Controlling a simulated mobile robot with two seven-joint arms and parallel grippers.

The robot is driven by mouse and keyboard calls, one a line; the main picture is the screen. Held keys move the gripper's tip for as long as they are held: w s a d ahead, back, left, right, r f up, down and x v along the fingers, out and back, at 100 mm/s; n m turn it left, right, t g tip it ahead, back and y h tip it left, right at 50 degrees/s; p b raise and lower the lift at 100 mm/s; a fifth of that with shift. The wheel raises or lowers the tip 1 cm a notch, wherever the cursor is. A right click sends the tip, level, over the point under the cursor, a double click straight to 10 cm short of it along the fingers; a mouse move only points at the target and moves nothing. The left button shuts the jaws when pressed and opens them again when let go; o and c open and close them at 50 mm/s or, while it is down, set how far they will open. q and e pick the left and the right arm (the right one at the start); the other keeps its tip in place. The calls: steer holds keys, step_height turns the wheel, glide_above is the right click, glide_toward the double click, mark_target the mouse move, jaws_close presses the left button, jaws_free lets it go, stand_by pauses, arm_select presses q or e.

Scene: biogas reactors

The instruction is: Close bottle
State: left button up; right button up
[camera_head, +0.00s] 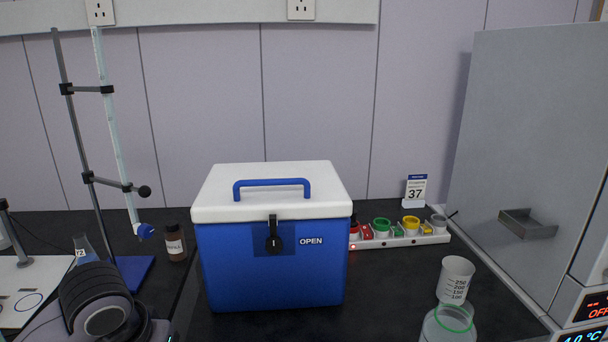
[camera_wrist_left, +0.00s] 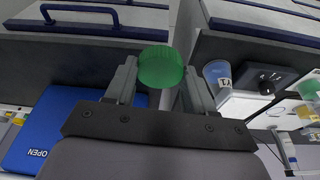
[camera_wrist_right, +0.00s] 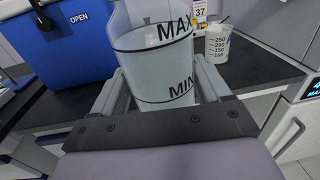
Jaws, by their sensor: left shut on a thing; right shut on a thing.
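A clear bottle (camera_wrist_right: 152,55) with black MAX and MIN marks is between the fingers of my right gripper (camera_wrist_right: 161,85), which is shut on it. In the head view, the top of the bottle (camera_head: 447,328) shows at the bottom edge, with a green ring around its neck and no cap on it. A round, ribbed green cap (camera_wrist_left: 161,64) is between the fingers of my left gripper (camera_wrist_left: 159,84), which is shut on it. The cap is apart from the bottle. Neither gripper's fingers show in the head view.
A blue cooler box (camera_head: 275,262) with a white lid stands mid-bench. A graduated beaker (camera_head: 455,279) stands behind the bottle. A white power strip (camera_head: 400,240) with coloured items lies behind. A burette stand (camera_head: 86,150) and brown jar (camera_head: 174,243) are left. A grey cabinet (camera_head: 520,150) bounds the right.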

steer(key=shift+r, duration=0.15)
stand_by(0.3)
steer(key=s+a+n+g+y, duration=0.2)
steer(key=a+n+y, duration=0.6)
steer(key=a, duration=0.8)
steer(key=r+g+y, duration=0.1)
steer(key=g+y, duration=0.1)
steer(key=y, duration=0.1)
steer(key=shift+y, duration=0.3)
arm_select(q)
steer(key=d+r+m+g+h, duration=0.1)
steer(key=d+r+m, duration=0.5)
steer(key=d+r, duration=0.4)
steer(key=d+r+m+g+h, duration=0.1)
steer(key=d+r+m, duration=0.6)
steer(key=d, duration=0.8)
step_height(320, 180, up, 3)
steer(key=shift+s+f+h, duration=0.15)
steer(key=shift+s+h, duration=0.2)
steer(key=shift+h, duration=0.05)
steer(key=shift+d, duration=0.1)
steer(key=shift+f, duration=2.05)
